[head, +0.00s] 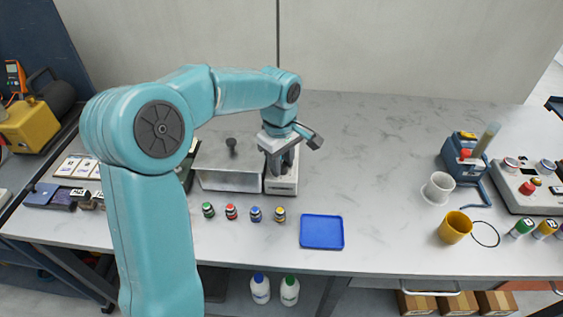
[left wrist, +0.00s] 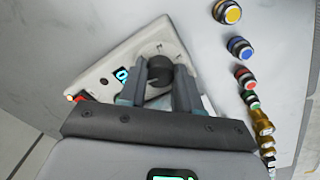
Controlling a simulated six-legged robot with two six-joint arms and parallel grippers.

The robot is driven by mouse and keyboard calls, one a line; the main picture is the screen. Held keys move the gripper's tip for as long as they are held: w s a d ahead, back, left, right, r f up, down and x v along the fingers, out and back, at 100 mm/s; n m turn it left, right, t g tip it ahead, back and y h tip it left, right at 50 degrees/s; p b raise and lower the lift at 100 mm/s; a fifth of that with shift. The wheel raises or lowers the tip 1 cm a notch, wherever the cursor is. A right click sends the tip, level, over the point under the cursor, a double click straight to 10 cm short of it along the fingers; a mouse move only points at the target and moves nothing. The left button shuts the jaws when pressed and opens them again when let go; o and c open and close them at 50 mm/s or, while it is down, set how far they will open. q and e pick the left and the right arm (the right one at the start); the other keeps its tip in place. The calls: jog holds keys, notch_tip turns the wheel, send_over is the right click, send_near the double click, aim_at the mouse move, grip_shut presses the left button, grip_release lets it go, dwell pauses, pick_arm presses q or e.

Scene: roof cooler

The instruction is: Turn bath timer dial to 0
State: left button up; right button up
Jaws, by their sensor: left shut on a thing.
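The bath timer is a pale panel (left wrist: 112,68) with a black round dial (left wrist: 160,72), a lit blue display (left wrist: 122,75) and a small red part near its left corner. In the head view the timer's light housing (head: 283,184) shows beside a metal box, mostly under my gripper. My left gripper (left wrist: 158,92) is shut on the black dial, one finger on each side of it. In the head view the left gripper (head: 280,168) points down onto the timer. The display's digits are too partly hidden to read. My right gripper is not in view.
A metal bath box (head: 230,180) with a black knob on its lid stands left of the timer. Several small capped jars (head: 255,214) line the front, beside a blue tray (head: 321,232). A white cup (head: 438,187) and yellow cup (head: 455,227) stand right.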

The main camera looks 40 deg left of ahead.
pick_arm(q)
jog(key=shift+n, duration=0.7)
jog(key=shift+r, duration=0.1)
jog(key=o, duration=1)
jog(key=shift+o, duration=0.2)
notch_tip(320, 180, up, 16)
jog(key=p, duration=0.2)
jog(key=shift+s, duration=0.35)
jog(key=shift+r, duration=0.15)
notch_tip(320, 180, up, 10)
jog(key=p, duration=1)
